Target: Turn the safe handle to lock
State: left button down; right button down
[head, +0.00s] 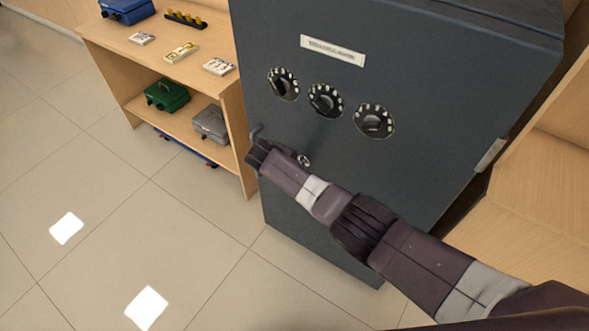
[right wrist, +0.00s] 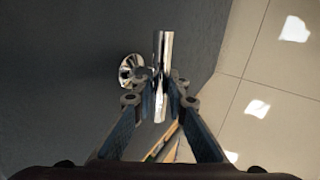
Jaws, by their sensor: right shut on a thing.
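The dark grey safe (head: 420,60) stands upright with three black dials (head: 326,100) and a pale label strip on its front. My right gripper (head: 256,146) is at the left edge of the safe front, below the dials. In the right wrist view, the chrome handle bar (right wrist: 162,50) stands between the two fingers of my right gripper (right wrist: 161,84), which are shut on it. A round chrome fitting (right wrist: 131,69) sits on the safe face beside the bar. In the head view, my gripper and forearm hide most of the handle. My left gripper is in neither view.
A wooden shelf unit (head: 205,85) stands left of the safe. It holds a blue box (head: 127,10), banknote bundles (head: 182,52), a green cash box (head: 166,95) and a grey one (head: 211,123). The tiled floor (head: 110,190) at the left is clear.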

jog(key=c, duration=1.9)
grip_release()
jog(key=shift+r, duration=0.1)
jog(key=v, duration=1.1)
jog(key=shift+s+r, duration=0.25)
jog(key=shift+r, duration=0.05)
jog(key=shift+a, duration=0.1)
